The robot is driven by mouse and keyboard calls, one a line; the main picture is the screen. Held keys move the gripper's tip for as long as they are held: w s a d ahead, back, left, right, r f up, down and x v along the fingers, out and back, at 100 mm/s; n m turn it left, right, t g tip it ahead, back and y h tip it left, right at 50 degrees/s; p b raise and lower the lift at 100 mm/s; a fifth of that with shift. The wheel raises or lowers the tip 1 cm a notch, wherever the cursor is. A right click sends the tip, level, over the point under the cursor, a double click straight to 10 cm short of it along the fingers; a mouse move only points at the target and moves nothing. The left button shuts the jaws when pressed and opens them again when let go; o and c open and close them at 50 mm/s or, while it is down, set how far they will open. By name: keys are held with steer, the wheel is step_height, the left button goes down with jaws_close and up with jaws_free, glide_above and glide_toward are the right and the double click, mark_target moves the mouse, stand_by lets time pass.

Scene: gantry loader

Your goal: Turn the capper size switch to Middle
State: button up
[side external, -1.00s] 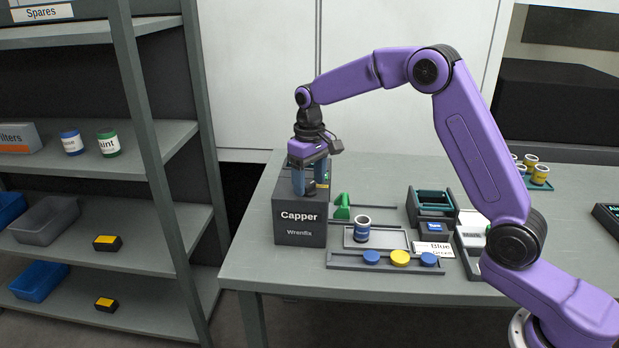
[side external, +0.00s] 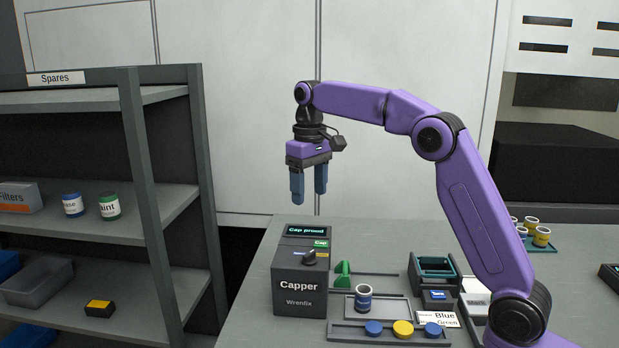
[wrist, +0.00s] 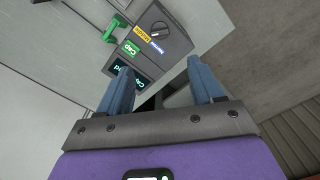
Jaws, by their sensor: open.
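The dark grey capper (side external: 299,300) stands at the left end of the table, with "Capper" on its front. Its black size switch (side external: 309,257) is a round knob on the sloped top, with blue and yellow labels beside it. In the wrist view the knob (wrist: 160,29) shows a white pointer mark near the yellow and blue labels; I cannot read which label it selects. A screen (side external: 306,230) reads "Cap proud", with a green "Cap" button (side external: 320,243) below it. My gripper (side external: 308,198) is open and empty, pointing down above the capper, clear of the knob.
A green piece (side external: 343,274) stands right of the capper, and a labelled can (side external: 363,298) on a tray. A rack with blue and yellow caps (side external: 403,329) lies in front. A shelf unit (side external: 140,180) stands at the left. The space above the capper is free.

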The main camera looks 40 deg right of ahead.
steer(key=shift+r, duration=1.15)
steer(key=s+a+f+n, duration=0.3)
steer(key=s+a, duration=0.1)
steer(key=s, duration=0.6)
steer(key=s+a+f+n, duration=0.3)
steer(key=s, duration=0.6)
steer(key=s+d+f+n, duration=0.1)
steer(key=s+d+f, duration=0.1)
steer(key=s, duration=0.5)
steer(key=s+d+f+n, duration=0.2)
steer(key=s+d+f, duration=0.1)
steer(key=s, duration=0.4)
steer(key=s+d+f+n, duration=0.1)
steer(key=s+d+f, duration=0.2)
steer(key=s, duration=0.4)
steer(key=shift+s+f+n, duration=0.15)
steer(key=shift+f+n, duration=0.25)
steer(key=shift+f, duration=0.4)
